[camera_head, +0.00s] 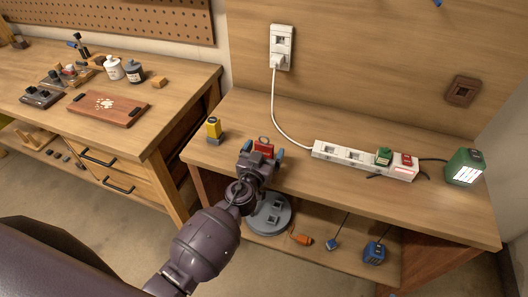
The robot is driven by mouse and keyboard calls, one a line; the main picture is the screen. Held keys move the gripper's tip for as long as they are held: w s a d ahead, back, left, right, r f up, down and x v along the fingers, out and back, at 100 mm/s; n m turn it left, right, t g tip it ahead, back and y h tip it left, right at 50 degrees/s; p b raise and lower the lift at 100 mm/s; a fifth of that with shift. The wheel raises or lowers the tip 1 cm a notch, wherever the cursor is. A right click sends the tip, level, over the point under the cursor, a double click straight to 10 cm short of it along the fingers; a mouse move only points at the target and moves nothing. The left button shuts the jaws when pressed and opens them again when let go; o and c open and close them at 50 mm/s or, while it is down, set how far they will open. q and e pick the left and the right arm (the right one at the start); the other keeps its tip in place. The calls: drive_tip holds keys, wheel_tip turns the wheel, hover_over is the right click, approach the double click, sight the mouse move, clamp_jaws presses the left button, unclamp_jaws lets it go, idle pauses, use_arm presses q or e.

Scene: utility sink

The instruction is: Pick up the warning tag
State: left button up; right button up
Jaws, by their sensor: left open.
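A small red piece with a grey loop on top, which looks like the warning tag (264,146), is on the bench top near its front edge. My left gripper (263,153) is open, with its blue-tipped fingers to the left and right of the red piece. The gripper and wrist cover the lower part of the piece. I cannot tell whether the fingers touch it. My right gripper is not in view.
A yellow and grey device (213,128) stands left of the gripper. A white power strip (345,155) with green and red plugs lies to the right, its cord running to a wall outlet (281,48). A green box (464,166) stands far right. A lower shelf holds a round grey base (270,216).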

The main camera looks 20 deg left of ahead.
use_arm(q)
drive_tip(key=shift+c, duration=1.3)
drive_tip(key=c, duration=0.7)
drive_tip(key=shift+c, duration=0.2)
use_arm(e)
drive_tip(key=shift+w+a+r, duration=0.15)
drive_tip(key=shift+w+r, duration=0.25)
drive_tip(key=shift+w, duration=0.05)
